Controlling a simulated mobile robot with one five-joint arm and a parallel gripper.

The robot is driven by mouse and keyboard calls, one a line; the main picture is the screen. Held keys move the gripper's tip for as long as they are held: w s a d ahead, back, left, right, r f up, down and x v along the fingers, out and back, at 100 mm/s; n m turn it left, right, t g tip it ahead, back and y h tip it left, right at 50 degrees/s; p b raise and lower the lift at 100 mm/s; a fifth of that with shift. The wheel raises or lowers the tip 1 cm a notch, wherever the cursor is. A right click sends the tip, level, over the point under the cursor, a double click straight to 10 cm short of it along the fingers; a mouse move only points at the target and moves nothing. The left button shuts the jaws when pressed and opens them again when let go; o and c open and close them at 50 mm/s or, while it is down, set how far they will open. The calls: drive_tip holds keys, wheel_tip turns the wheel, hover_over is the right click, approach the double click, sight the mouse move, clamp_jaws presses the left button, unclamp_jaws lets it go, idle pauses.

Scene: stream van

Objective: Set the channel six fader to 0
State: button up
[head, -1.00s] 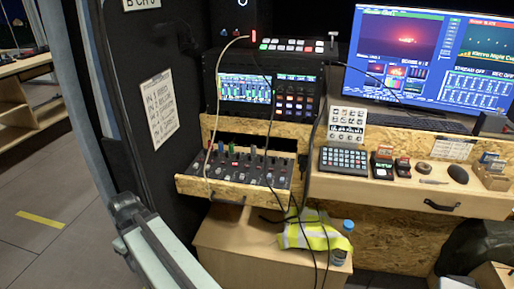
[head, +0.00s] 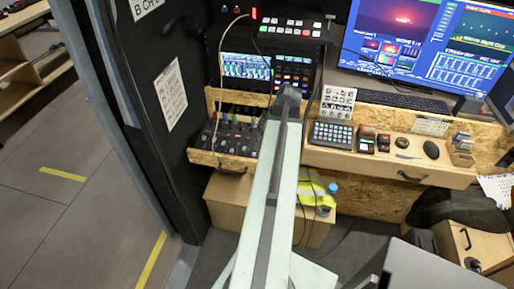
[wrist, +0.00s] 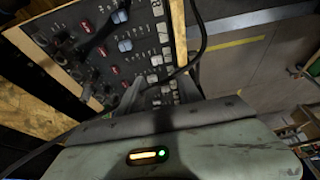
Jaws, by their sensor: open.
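The mixer panel (head: 228,136) lies in the pulled-out wooden drawer under the screens in the head view. My arm crosses in front of its right end and hides part of it. In the wrist view the mixer (wrist: 84,62) shows close up, tilted, with red, white and blue-grey caps and dark knobs. I cannot tell which cap is the channel six fader. My gripper (wrist: 161,88) is open, its two fingers over the panel's near edge, with nothing seen between them. In the head view my arm hides the gripper.
Dark cables (wrist: 199,55) hang beside the drawer's wooden edge and near my fingers. A keypad (head: 332,134), small devices and a mouse (head: 431,149) stand on the desk to the right. A yellow vest (head: 312,187) and a bottle (head: 331,192) are below. The floor at left is clear.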

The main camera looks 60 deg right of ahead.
sight(254, 154)
drive_tip(key=b+x, duration=0.7)
drive_tip(key=shift+s+d+f, duration=0.25)
drive_tip(key=shift+f, duration=0.15)
drive_tip(key=shift+r, duration=0.15)
clamp_jaws()
idle(1.0)
